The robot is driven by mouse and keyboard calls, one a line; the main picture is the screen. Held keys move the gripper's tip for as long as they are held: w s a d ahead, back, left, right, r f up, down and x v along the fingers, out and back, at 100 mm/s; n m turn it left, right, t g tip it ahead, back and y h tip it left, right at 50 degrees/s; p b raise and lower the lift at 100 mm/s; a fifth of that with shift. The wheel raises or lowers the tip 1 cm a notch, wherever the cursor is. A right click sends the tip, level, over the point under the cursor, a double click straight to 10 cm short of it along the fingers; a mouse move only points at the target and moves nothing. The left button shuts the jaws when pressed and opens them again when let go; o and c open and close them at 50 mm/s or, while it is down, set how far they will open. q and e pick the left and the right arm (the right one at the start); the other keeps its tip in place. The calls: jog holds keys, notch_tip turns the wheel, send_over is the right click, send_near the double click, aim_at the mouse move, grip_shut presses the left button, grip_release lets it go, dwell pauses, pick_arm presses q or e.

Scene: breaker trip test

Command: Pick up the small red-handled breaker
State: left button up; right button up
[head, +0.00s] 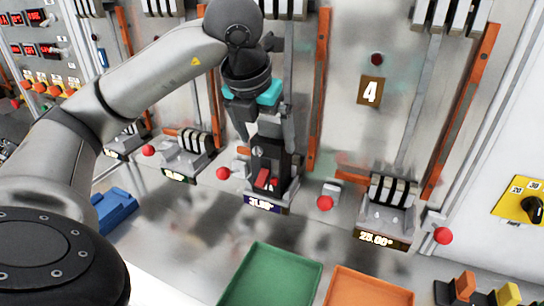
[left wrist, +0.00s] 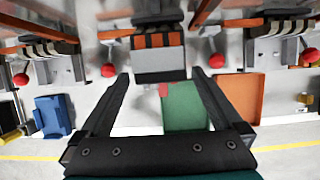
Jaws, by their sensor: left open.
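The small breaker (head: 270,155) is a dark block with a red handle (head: 263,178) on its front. It stands upright in a bay above a lit number label (head: 266,204). In the left wrist view the breaker (left wrist: 159,65) shows as a grey and dark block, with its red handle (left wrist: 163,90) below. My left gripper (head: 265,130) is open, pointing down just above the breaker. In the left wrist view its fingers (left wrist: 160,76) lie left and right of the block; I cannot tell whether they touch it. My right gripper is not in view.
Neighbouring bays hold larger switch units (head: 390,200), with red ball knobs (head: 325,203) sticking out between them. Orange bars (head: 320,90) run up the panel. A green tray (head: 270,278) and an orange tray (head: 368,290) lie in front. A blue holder (head: 115,208) sits left.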

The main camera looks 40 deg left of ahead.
aim_at(271, 120)
pick_arm(q)
jog(key=shift+w+a, duration=0.1)
jog(key=shift+w, duration=0.25)
jog(key=shift+w+a+r+p, duration=0.15)
jog(key=shift+w+p, duration=0.1)
jog(key=shift+w, duration=0.3)
jog(key=shift+w+a+f+p, duration=0.15)
jog(key=shift+w+p, duration=0.1)
jog(key=shift+w, duration=0.3)
jog(key=shift+x, duration=1.25)
jog(key=shift+w+a+f, duration=0.1)
jog(key=shift+f, duration=0.2)
jog(key=shift+r, duration=0.15)
grip_shut()
